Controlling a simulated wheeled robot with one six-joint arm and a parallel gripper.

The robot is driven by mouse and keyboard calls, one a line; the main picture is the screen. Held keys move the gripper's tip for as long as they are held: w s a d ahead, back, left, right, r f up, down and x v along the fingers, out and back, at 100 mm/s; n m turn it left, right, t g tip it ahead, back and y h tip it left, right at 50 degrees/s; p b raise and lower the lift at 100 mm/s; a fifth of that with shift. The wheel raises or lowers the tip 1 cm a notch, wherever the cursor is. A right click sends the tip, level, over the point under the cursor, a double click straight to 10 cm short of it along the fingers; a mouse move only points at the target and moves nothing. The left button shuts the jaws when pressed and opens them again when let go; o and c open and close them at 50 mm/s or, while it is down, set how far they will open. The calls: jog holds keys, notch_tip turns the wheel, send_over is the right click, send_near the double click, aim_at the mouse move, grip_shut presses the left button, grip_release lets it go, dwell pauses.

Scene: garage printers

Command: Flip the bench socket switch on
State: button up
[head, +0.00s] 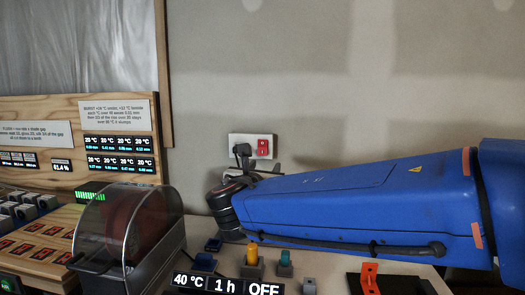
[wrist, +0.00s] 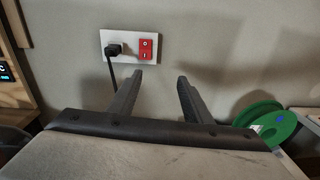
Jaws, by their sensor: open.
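The bench socket (head: 250,146) is a white wall plate with a black plug in its left half and a red switch (head: 263,146) on its right. In the wrist view the socket plate (wrist: 129,46) is upper left of centre, and the red switch (wrist: 146,46) shows two small white marks. My gripper (wrist: 160,75) is open and empty, its two dark fingers apart and pointing at the wall just below and right of the switch. No contact with the switch shows. In the head view my arm reaches in from the right, and its end is just below the socket.
A black cable (wrist: 111,75) hangs from the plug. A clear-domed box (head: 128,225) stands left of my arm, near a wooden panel (head: 110,165) with displays. Small coloured parts (head: 252,262) stand on the bench. A green spool (wrist: 266,123) is at right. The wall right of the socket is bare.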

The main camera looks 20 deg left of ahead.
jog(key=a+n+y, duration=0.1)
jog(key=a, duration=0.2)
send_near(262, 149)
jog(key=x, duration=0.7)
jog(key=shift+w, duration=0.15)
